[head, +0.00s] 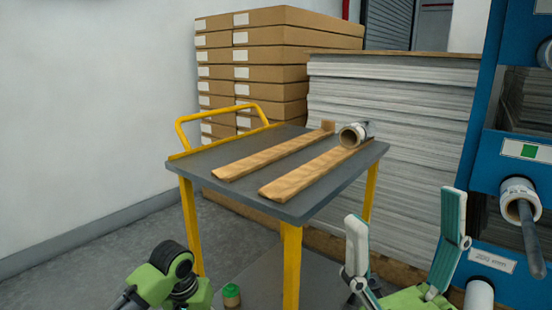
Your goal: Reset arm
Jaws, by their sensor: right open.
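My right gripper (405,235) is in the lower right of the head view. Its two fingers stand upright and wide apart, with nothing between them. My left arm shows as green and black links at the bottom left. Its gripper is not in view. A roll (352,136) lies at the far right end of the cart (240,160), by the end of a wooden strip (310,172).
A second wooden strip (270,152) lies on the cart. Behind are stacked cardboard boxes (280,50) and a tall stack of sheets (400,120). The blue machine (520,170) with a grey-cored roll (520,200) stands at right. Floor (120,250) is free at left.

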